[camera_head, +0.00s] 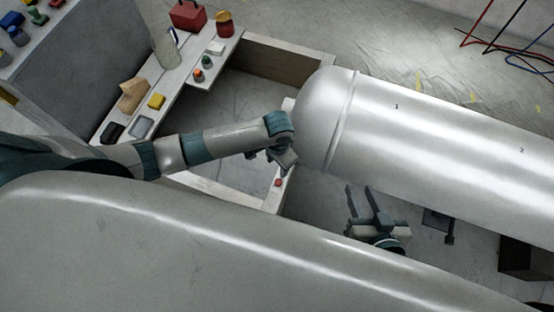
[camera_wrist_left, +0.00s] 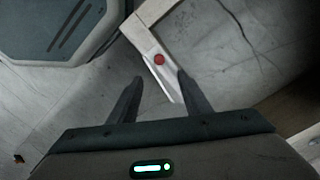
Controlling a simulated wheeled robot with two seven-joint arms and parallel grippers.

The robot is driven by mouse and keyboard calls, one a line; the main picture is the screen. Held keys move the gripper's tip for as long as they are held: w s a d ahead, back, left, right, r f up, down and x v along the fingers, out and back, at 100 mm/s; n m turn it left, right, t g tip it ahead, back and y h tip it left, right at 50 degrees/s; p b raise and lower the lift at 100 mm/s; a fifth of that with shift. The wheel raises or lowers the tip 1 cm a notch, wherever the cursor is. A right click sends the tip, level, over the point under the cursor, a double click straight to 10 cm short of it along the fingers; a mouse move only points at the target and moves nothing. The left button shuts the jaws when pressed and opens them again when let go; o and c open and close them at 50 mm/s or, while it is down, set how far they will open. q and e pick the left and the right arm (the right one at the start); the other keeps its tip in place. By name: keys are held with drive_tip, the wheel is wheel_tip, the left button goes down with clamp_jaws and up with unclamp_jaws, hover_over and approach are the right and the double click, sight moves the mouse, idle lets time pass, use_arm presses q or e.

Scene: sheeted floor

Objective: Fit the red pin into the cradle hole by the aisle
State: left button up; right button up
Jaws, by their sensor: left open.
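The red pin (camera_head: 278,182) shows as a small red round spot on a pale beam (camera_head: 270,203) near the middle of the head view. In the left wrist view the red pin (camera_wrist_left: 159,59) shows just beyond and between my fingertips, on the pale beam. My left gripper (camera_head: 285,158) is just above the pin in the head view; in the left wrist view its fingers (camera_wrist_left: 160,79) are apart and empty. My right gripper (camera_head: 360,190) is open and empty, fingers pointing up the picture, below the big cylinder. I cannot make out a cradle hole.
A large silvery cylinder (camera_head: 430,130) marked 1 and 2 fills the right side. Cables (camera_head: 490,40) lie at the upper right. Sheeted floor (camera_head: 235,100) lies inside the frame.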

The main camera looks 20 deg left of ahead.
use_arm(q)
drive_tip(key=shift+r, duration=0.8)
use_arm(e)
drive_tip(key=shift+r, duration=0.1)
idle(0.4)
